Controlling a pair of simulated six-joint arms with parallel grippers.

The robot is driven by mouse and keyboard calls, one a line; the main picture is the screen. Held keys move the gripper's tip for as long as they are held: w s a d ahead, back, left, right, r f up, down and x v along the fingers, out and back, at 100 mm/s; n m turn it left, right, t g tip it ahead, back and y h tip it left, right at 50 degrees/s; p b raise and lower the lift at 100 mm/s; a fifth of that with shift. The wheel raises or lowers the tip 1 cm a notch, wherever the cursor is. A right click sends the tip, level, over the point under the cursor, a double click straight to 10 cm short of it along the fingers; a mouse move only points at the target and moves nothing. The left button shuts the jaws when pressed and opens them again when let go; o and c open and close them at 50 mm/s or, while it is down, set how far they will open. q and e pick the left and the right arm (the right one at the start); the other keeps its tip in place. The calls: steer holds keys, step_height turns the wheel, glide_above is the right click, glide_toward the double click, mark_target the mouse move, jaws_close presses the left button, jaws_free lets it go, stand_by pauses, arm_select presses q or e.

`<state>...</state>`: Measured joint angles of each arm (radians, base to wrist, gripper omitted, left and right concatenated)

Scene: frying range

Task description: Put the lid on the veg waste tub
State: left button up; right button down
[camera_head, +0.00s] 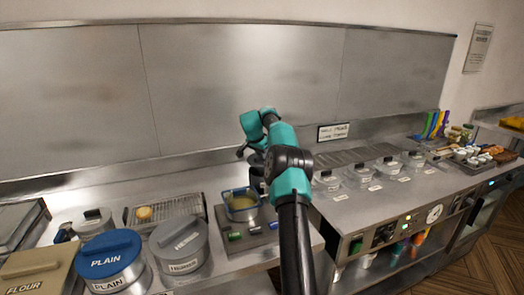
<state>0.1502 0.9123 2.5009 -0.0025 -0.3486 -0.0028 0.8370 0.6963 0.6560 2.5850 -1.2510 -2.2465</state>
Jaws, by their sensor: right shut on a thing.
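An open container with a blue rim (229,213) and yellow-green contents sits on a grey board left of my right arm; I can read no veg waste label on it. My right gripper (257,172) is just above and behind its right side, partly hidden by my own arm. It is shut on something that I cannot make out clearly. I cannot pick out a loose lid for the tub. My left gripper is not in view.
Lidded tubs marked PLAIN (110,258) and HERBED (180,247), a FLOUR bin (37,270) and a wire rack (166,209) stand at left. Small colored pieces (254,231) lie before the container. Several clear-lidded pots (361,174) line the right counter.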

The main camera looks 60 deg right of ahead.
mark_target(262, 161)
steer(key=shift+f, duration=2.05)
steer(key=shift+f, duration=0.3)
steer(key=c, duration=1)
jaws_free()
steer(key=v, duration=1.7)
steer(key=shift+r, duration=0.2)
steer(key=shift+a, duration=0.1)
